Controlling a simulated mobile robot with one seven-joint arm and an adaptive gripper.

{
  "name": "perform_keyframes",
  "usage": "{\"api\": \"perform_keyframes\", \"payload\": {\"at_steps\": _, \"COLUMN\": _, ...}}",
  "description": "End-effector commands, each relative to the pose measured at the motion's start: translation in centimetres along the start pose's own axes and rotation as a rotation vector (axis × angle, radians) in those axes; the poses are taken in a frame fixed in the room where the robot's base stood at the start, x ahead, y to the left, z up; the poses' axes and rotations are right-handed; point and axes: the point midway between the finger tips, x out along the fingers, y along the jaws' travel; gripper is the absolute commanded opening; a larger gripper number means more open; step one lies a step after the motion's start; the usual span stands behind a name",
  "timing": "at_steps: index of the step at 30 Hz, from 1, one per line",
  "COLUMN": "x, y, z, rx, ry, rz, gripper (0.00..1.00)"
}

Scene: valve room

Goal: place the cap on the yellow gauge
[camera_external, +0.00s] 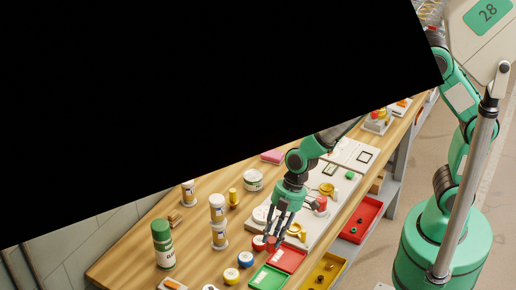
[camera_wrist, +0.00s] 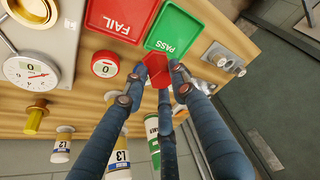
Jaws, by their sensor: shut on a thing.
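My gripper (camera_external: 273,236) points down over the wooden bench. In the wrist view its three fingers (camera_wrist: 160,75) are closed around a red hexagonal piece, which looks like the cap (camera_wrist: 157,70). The cap is held above the bench, near the green PASS tray. A small round gauge with a yellow body (camera_external: 231,275) stands on the bench, to the lower left of the gripper in the external view. It is not visible in the wrist view, where the fingers cover part of the bench. How deep the cap sits between the fingertips is hard to tell.
A blue gauge (camera_external: 245,259) and a red gauge (camera_wrist: 105,64) stand in the same row. The red FAIL tray (camera_wrist: 121,18) and green PASS tray (camera_wrist: 176,30) lie alongside.

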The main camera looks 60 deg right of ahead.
Motion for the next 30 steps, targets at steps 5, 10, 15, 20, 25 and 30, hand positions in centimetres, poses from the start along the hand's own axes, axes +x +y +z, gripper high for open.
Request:
{"api": "perform_keyframes", "payload": {"at_steps": 5, "x": 0.2, "y": -3.6, "z": -0.8, "rx": -0.05, "ry": -0.001, "rz": -0.018, "gripper": 0.09}}
{"api": "perform_keyframes", "payload": {"at_steps": 10, "x": 0.4, "y": -5.1, "z": -0.9, "rx": -0.071, "ry": -0.003, "rz": -0.026, "gripper": 0.09}}
{"api": "perform_keyframes", "payload": {"at_steps": 15, "x": 0.4, "y": -5.3, "z": -0.9, "rx": -0.074, "ry": -0.003, "rz": -0.028, "gripper": 0.09}}
{"api": "perform_keyframes", "payload": {"at_steps": 20, "x": 0.4, "y": -5.3, "z": -0.9, "rx": -0.073, "ry": -0.003, "rz": -0.027, "gripper": 0.09}}
{"api": "perform_keyframes", "payload": {"at_steps": 25, "x": 0.5, "y": -5.2, "z": -1.1, "rx": -0.073, "ry": -0.003, "rz": -0.028, "gripper": 0.09}}
{"api": "perform_keyframes", "payload": {"at_steps": 30, "x": 0.9, "y": -4.5, "z": -1.9, "rx": -0.073, "ry": -0.002, "rz": -0.027, "gripper": 0.09}}
